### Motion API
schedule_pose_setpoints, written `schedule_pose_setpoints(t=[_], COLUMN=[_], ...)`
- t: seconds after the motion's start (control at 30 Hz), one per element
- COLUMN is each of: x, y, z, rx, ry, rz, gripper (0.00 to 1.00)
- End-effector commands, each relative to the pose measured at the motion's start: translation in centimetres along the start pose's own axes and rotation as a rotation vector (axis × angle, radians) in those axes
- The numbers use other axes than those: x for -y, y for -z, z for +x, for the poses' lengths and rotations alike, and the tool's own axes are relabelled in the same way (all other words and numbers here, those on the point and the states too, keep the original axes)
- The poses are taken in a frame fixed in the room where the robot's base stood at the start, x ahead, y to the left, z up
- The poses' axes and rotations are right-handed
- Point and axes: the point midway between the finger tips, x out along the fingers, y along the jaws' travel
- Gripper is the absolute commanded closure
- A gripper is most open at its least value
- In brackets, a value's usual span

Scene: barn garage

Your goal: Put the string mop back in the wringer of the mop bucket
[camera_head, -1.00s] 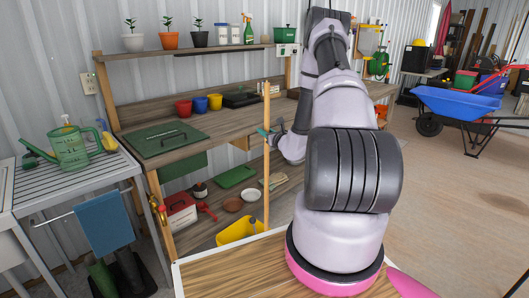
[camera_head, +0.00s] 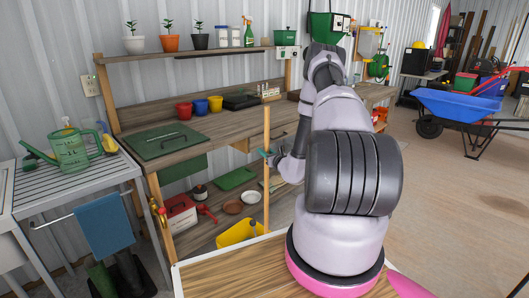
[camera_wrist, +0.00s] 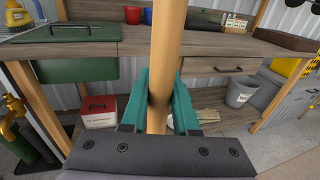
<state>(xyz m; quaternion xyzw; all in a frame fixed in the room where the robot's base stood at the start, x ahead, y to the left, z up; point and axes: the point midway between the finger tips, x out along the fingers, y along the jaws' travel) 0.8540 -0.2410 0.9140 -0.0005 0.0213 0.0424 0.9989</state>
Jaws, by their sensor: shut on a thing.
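The string mop's wooden handle (camera_head: 266,190) stands nearly upright in the head view, in front of the workbench. Its lower end and the mop head are hidden behind my wooden top surface. My gripper (camera_head: 268,155), with teal fingers, is shut around the handle. In the wrist view the handle (camera_wrist: 164,55) runs between the two fingers of my gripper (camera_wrist: 160,98). The yellow mop bucket (camera_head: 236,233) shows partly at the handle's lower left, with a small greyish part at its right side. I cannot tell whether the mop head is in the wringer.
The workbench (camera_head: 215,128) with pots stands close behind the handle. Its lower shelf holds a red-and-white box (camera_head: 180,213) and dishes. A metal table (camera_head: 75,185) with a watering can is at left. Open floor (camera_head: 455,215) lies at right, with a blue wheelbarrow (camera_head: 455,103).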

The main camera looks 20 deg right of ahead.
Motion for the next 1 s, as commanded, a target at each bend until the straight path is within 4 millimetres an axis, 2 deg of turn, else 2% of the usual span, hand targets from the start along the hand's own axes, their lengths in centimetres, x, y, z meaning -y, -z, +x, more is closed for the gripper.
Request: schedule_pose_setpoints(t=[0.07, 0.1, 0.17, 0.2, 0.57, 0.67, 1.0], x=[0.0, 0.0, 0.0, 0.0, 0.0, 0.0, 0.1], y=[0.1, 0.3, 0.3, 0.3, -0.1, 0.0, 0.1], z=[0.1, 0.0, 0.0, 0.0, -0.1, -1.4, -8.5], rx=[0.002, 0.000, 0.000, 0.000, -0.001, -0.003, -0.004], ry=[0.000, 0.000, 0.000, 0.000, 0.000, -0.001, 0.002], rz=[0.000, 0.000, 0.000, 0.000, 0.000, 0.001, 0.003], gripper=[1.00, 0.68, 0.45, 0.42, 0.42, 0.42, 0.42])
